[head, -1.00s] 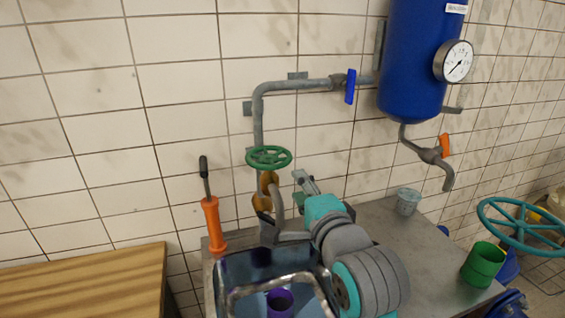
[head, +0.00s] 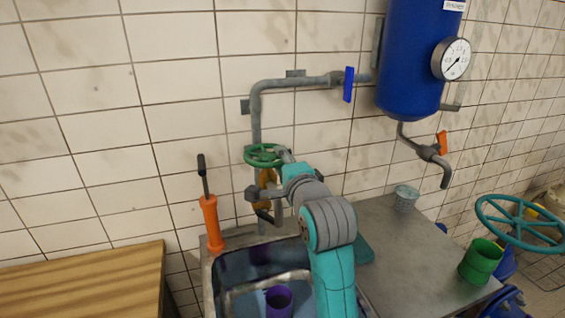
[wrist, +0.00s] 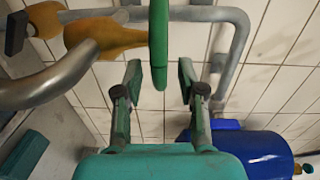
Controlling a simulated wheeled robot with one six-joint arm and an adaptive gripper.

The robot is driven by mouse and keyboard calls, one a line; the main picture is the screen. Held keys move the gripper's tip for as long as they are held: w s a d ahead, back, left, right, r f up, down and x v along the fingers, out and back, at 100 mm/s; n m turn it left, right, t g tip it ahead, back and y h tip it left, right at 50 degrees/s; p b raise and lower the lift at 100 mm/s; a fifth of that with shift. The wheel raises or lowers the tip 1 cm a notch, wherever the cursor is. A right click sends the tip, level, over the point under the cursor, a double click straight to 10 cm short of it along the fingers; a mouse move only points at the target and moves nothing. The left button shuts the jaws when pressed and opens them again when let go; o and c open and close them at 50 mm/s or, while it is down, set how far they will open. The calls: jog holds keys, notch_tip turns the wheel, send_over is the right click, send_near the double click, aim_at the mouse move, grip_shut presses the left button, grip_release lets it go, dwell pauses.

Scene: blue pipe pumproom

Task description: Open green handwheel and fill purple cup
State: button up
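The green handwheel (head: 262,154) sits on top of the yellow-brown valve (head: 266,180) on the grey pipe by the tiled wall. In the wrist view the handwheel (wrist: 158,45) shows edge-on, its rim reaching between the two fingers. My gripper (wrist: 158,82) is open, one finger on each side of the rim, with a gap on both sides. In the head view my arm hides most of the gripper near the wheel's right side. The purple cup (head: 279,300) stands in the sink (head: 232,272) below, partly hidden by my arm. Its contents cannot be told.
An orange-handled tool (head: 210,222) stands left of the valve. A blue tank (head: 410,60) with a gauge, a blue lever (head: 348,84), a grey cup (head: 406,197), a green cup (head: 481,262) and a teal wheel (head: 520,222) are to the right. The counter's middle right is clear.

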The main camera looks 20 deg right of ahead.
grip_shut()
jog(key=shift+d, duration=0.1)
jog(key=shift+w+d+n+y, duration=0.1)
jog(key=shift+d+n+y, duration=0.1)
jog(key=shift+n+y, duration=0.3)
jog(key=shift+w+d+n+y, duration=0.15)
jog(key=shift+n+y, duration=0.15)
jog(key=shift+y, duration=0.4)
jog(key=shift+w+d+n+g+y, duration=0.2)
jog(key=shift+n+g+y, duration=0.15)
jog(key=shift+n+y, duration=0.6)
jog(key=shift+w+d+n+g+y, duration=0.2)
jog(key=shift+n+g+y, duration=0.25)
jog(key=shift+y, duration=0.8)
jog(key=shift+a, duration=0.1)
